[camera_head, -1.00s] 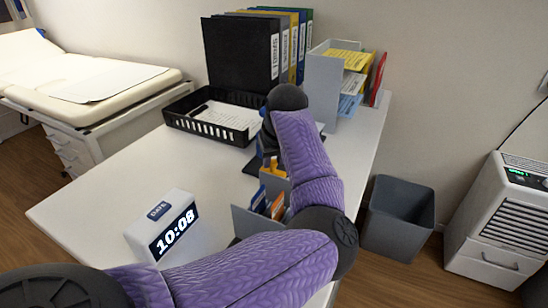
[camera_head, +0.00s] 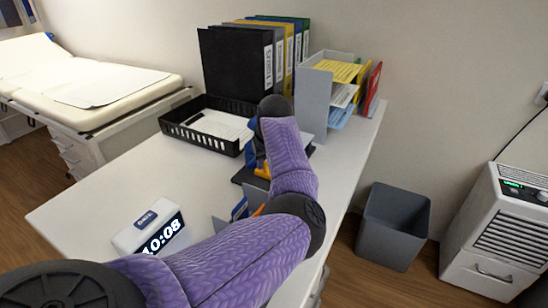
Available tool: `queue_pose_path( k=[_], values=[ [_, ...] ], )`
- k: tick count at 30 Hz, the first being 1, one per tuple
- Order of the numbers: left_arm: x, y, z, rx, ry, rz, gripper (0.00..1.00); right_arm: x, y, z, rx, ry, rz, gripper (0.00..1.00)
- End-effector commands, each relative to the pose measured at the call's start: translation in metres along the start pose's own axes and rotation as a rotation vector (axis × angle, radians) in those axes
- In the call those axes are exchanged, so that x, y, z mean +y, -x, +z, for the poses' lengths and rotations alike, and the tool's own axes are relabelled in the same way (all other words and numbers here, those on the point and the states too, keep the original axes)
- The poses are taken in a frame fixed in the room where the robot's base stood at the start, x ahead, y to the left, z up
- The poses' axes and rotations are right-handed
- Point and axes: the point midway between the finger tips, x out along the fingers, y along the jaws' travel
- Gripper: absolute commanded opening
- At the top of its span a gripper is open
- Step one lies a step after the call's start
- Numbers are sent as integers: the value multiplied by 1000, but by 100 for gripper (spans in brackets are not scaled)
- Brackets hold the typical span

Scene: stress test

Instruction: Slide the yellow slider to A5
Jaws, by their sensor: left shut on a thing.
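My left arm comes in from the lower left and bends down over the desk. Its left gripper (camera_head: 252,158) points down at a dark flat board (camera_head: 240,179) behind the forearm. A small yellow-orange piece, seemingly the yellow slider (camera_head: 262,171), shows at the gripper's tip, and the gripper is shut on it. The forearm and wrist hide most of the board and the fingertips. I cannot read any A5 mark. My right gripper is not in view.
A black tray with papers (camera_head: 172,130) and ring binders (camera_head: 235,68) stand behind. A grey sorter (camera_head: 312,98) is at the back right. A digital clock (camera_head: 148,228) is at the front left. A partly hidden holder (camera_head: 222,228) is near the forearm. The desk's left part is clear.

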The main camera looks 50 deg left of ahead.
Motion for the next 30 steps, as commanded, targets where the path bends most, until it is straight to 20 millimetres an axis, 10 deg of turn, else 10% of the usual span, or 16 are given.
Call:
queue_pose_path(
  k=[7, 8, 12, 21, 30],
  values=[
    [1, 0, 0, 1, 0, 3, 0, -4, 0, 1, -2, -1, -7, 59],
    [1, 0, 0, 1, 0, 3, 36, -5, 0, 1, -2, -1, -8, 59],
    [1, 0, 0, 0, 0, 3, 65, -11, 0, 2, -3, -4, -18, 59],
    [1, 4, 0, 1, 0, 3, 65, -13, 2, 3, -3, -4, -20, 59],
    [1, 78, -2, 3, 1, 8, 65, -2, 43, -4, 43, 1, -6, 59]
  ],
)
